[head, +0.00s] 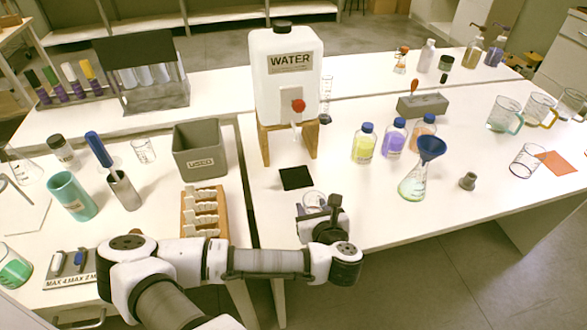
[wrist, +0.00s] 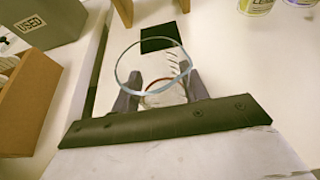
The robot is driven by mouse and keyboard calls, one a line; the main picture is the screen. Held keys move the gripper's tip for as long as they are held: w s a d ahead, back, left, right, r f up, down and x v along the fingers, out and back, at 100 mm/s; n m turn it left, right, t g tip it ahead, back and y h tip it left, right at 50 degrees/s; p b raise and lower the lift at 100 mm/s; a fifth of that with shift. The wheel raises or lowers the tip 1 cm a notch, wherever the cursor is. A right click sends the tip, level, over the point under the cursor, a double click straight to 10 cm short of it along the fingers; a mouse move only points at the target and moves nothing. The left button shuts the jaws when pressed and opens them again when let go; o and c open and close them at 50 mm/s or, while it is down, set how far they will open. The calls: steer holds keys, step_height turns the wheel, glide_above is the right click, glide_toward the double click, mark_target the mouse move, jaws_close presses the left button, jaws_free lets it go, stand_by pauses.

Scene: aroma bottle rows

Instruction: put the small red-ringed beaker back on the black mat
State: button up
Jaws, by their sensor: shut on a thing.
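My gripper (head: 318,212) is shut on a small clear glass beaker (head: 313,197), in front of the water tank. In the wrist view my gripper's two fingers (wrist: 160,90) are on either side of the beaker (wrist: 128,68), whose open rim faces the camera. A reddish ring and dark graduation marks show on its glass. The black mat (head: 296,178) lies bare on the white table, just behind the beaker in the head view. In the wrist view the mat (wrist: 158,36) shows beyond the beaker's rim, partly behind it. The gap under the beaker cannot be judged.
The water tank (head: 287,75) on its wooden stand (head: 265,145) is behind the mat. A grey USED bin (head: 201,150) and a wooden rack (head: 204,214) stand left, across a dark gap between tables. Bottles (head: 363,145) and a flask with blue funnel (head: 418,180) stand right.

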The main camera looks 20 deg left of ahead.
steer(key=p, duration=0.4)
glide_above(295, 176)
steer(key=shift+s+d+r, duration=0.1)
steer(key=shift+s+d, duration=0.15)
steer(key=f+p, duration=0.1)
steer(key=f, duration=0.1)
steer(key=shift+w+a+f+p, duration=0.2)
steer(key=shift+w+f+p, duration=0.1)
steer(key=shift+f+p, duration=0.1)
steer(key=shift+f, duration=0.4)
steer(key=shift+f, duration=0.15)
steer(key=o, duration=1)
steer(key=shift+o, duration=0.2)
